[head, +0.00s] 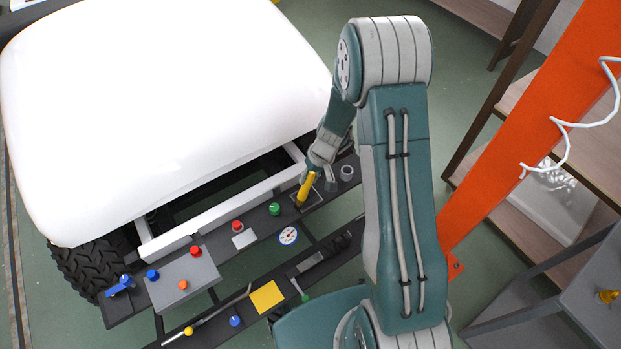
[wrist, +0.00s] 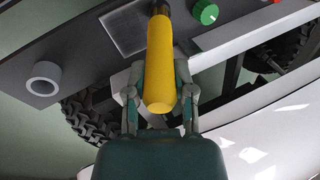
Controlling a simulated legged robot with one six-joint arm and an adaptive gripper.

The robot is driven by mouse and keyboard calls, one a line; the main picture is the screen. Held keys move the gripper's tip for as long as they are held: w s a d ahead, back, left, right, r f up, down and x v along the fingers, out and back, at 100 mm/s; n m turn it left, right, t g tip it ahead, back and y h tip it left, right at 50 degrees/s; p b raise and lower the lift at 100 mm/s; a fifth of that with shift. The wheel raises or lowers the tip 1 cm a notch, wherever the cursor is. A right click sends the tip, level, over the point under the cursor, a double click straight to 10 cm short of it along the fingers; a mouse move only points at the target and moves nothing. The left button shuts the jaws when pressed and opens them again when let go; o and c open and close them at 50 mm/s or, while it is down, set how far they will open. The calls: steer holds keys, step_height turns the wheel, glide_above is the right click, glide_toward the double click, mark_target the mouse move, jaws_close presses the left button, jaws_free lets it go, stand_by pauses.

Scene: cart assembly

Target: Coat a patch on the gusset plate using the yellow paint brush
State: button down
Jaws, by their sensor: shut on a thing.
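The yellow paint brush (head: 306,188) is held in my gripper (head: 322,179) over the dark cart rail, beside the green knob. In the wrist view the thick yellow handle (wrist: 160,65) lies between the two fingers of my gripper (wrist: 160,82), which is shut on it. A dark collar shows at its far end, at the top edge of the picture; the bristles are out of view there. A grey square plate (wrist: 121,34), which looks like the gusset plate, is set on the rail just left of the brush. Whether the brush touches it cannot be told.
A green knob (wrist: 205,12) is right of the brush and a grey ring (wrist: 44,78) is to the left. The white cart body (head: 165,110) stands close behind. An orange post (head: 530,130) rises on the right. A yellow square (head: 267,297) lies on the lower rail.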

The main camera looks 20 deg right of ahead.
steer(key=shift+s+a, duration=0.1)
steer(key=shift+a, duration=0.05)
step_height(320, 180, up, 2)
steer(key=shift+a+r, duration=0.1)
steer(key=shift+v, duration=1.15)
steer(key=shift+a+r, duration=0.2)
steer(key=shift+r, duration=0.65)
steer(key=shift+a+r, duration=0.15)
steer(key=shift+r, duration=0.8)
steer(key=shift+d, duration=0.1)
